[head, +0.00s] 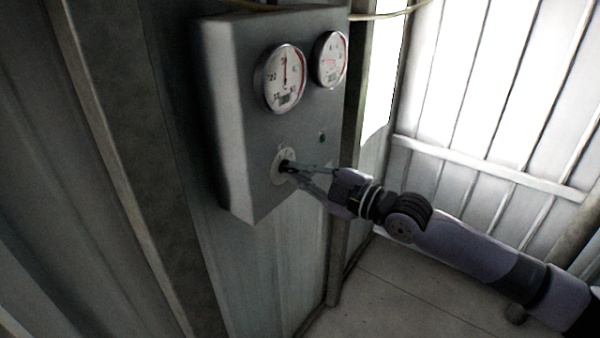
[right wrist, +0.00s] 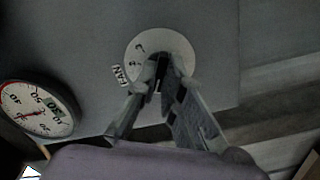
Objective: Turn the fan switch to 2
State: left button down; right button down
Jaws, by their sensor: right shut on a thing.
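The fan switch has a round pale dial plate (head: 277,170) low on the front of a grey control box (head: 232,120). In the right wrist view the dial plate (right wrist: 140,45) carries dark marks, and a label reading FAN (right wrist: 121,75) sits beside it. My right gripper (head: 290,168) is at the dial. Its fingers (right wrist: 164,80) are shut on the dark switch knob (right wrist: 158,86), one on each side. The fingers hide most of the knob, so its exact setting cannot be told. My left gripper is not in view.
Two round gauges, one left (head: 281,79) and one right (head: 330,59), sit above the switch on the box. A small dark round fitting (head: 322,136) is right of the dial. The box hangs on a corrugated metal wall. The floor (head: 400,295) below is clear.

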jog(key=shift+f, duration=0.1)
dwell(0.3)
jog(key=m+b, duration=0.2)
jog(key=m, duration=0.5)
jog(key=shift+b, duration=0.4)
jog(key=m, duration=0.4)
jog(key=shift+m+p, duration=0.55)
jog(key=shift+m, duration=1.75)
